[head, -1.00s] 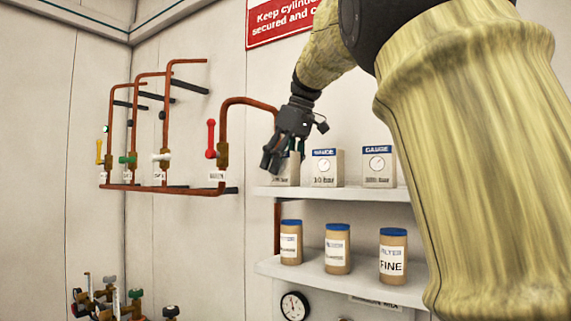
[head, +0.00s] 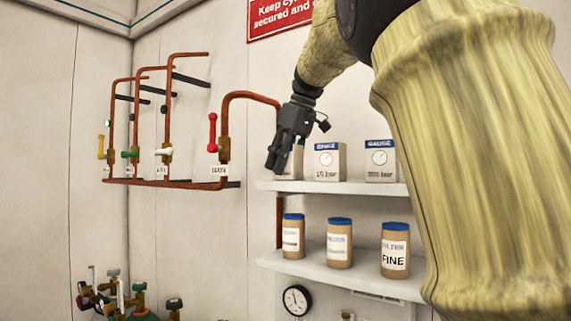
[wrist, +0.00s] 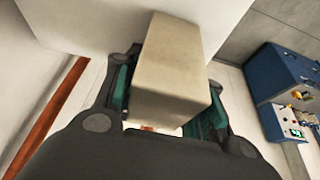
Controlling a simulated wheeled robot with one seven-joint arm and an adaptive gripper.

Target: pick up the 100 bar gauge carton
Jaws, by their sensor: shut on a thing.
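A pale box-shaped carton (head: 294,166) stands at the left end of the upper shelf, mostly behind my gripper (head: 279,163) in the head view. Its label cannot be read, so I cannot tell if it is the 100 bar one. In the wrist view the carton (wrist: 172,70) sits between the teal-lined fingers of my gripper (wrist: 168,105), which is shut on it. Whether its base touches the shelf is unclear. To its right stand a gauge carton that seems to read 16 bar (head: 329,162) and another gauge carton (head: 381,161) with a blurred number.
The upper shelf (head: 335,188) is white. Several blue-lidded filter jars (head: 339,244) stand on the lower shelf (head: 330,272). Copper pipes with a red-handled valve (head: 223,148) run along the wall left of my gripper. A blue machine (wrist: 290,85) shows in the wrist view.

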